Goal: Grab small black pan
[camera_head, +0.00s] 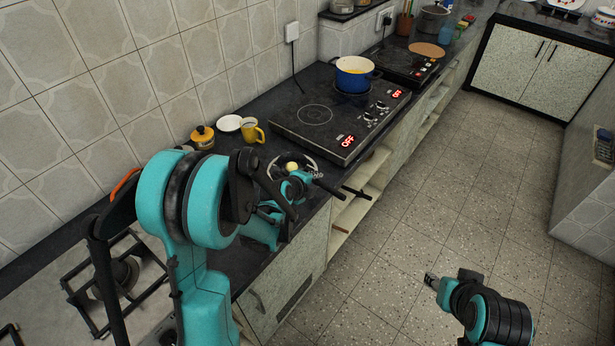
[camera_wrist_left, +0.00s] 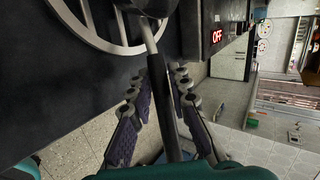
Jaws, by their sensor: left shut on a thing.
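The induction hob (camera_head: 318,115) holds a blue pot (camera_head: 354,78). A yellow mug (camera_head: 252,131), white saucer (camera_head: 228,124) and yellow pot (camera_head: 202,137) stand behind. A gas stove (camera_head: 110,265) is at left. The floor is clear.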

